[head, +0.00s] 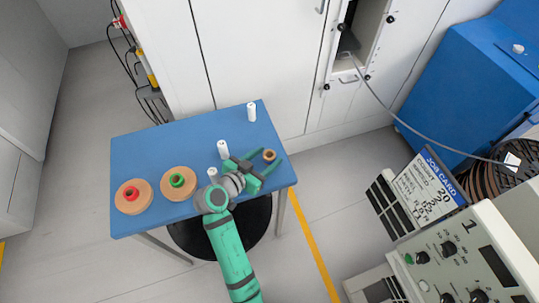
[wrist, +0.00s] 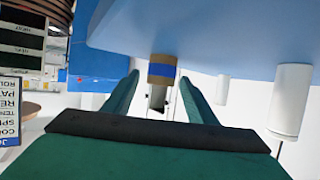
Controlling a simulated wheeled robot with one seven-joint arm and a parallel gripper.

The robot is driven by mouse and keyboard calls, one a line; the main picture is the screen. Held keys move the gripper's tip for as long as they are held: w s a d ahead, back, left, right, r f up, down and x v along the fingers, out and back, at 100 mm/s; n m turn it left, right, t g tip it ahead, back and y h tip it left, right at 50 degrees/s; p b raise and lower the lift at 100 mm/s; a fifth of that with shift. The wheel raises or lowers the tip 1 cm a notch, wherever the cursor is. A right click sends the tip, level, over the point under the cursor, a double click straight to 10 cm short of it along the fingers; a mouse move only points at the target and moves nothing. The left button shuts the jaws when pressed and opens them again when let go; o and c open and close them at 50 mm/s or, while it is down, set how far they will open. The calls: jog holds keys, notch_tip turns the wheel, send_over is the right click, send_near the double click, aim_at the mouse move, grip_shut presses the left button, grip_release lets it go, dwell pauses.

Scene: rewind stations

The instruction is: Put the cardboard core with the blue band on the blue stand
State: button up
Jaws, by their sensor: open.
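The cardboard core (head: 269,155) stands near the right edge of the blue table. Its blue band shows in the wrist view, where the core (wrist: 161,84) is between the tips of my fingers. My gripper (head: 265,159) is open, with one green finger on each side of the core. The wrist view shows gaps between the core and both fingers (wrist: 160,80). I cannot make out a blue stand in either view; my arm covers part of the table.
On the blue table (head: 170,145), a tan disc with a red ring (head: 133,196) and one with a green ring (head: 178,183) lie at left. Several white cylinders stand there, one by my gripper (head: 223,150) and one at the back (head: 251,112). A control console (head: 455,255) is at right.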

jog(key=v, duration=1)
jog(key=shift+w, duration=0.1)
